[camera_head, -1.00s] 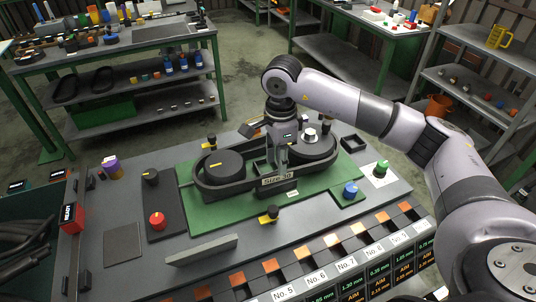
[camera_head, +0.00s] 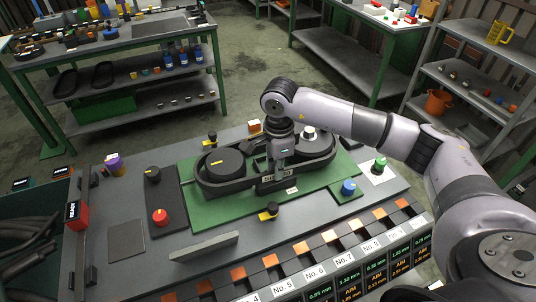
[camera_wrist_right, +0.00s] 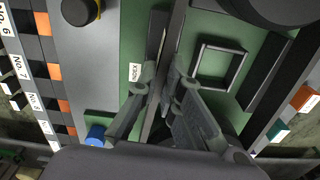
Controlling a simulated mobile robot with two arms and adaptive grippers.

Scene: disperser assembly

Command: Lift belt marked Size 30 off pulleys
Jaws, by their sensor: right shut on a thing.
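The black belt (camera_head: 215,188) runs in a long loop around the left pulley (camera_head: 225,163) and the right pulley (camera_head: 318,146) on the green base plate. Its Size 30 tag (camera_head: 278,178) faces the front and is partly covered. My right gripper (camera_head: 276,172) points down at the front run between the pulleys. In the right wrist view its fingers (camera_wrist_right: 165,88) are closed on the belt (camera_wrist_right: 174,35), a dark upright strip between them. My arm and gripper hide part of the right pulley and the belt there. My left gripper is not in view.
A red knob (camera_head: 160,216) stands to the left. A grey bar (camera_head: 204,246) and numbered slots lie in front. A square black frame (camera_wrist_right: 219,64) sits beside the gripper.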

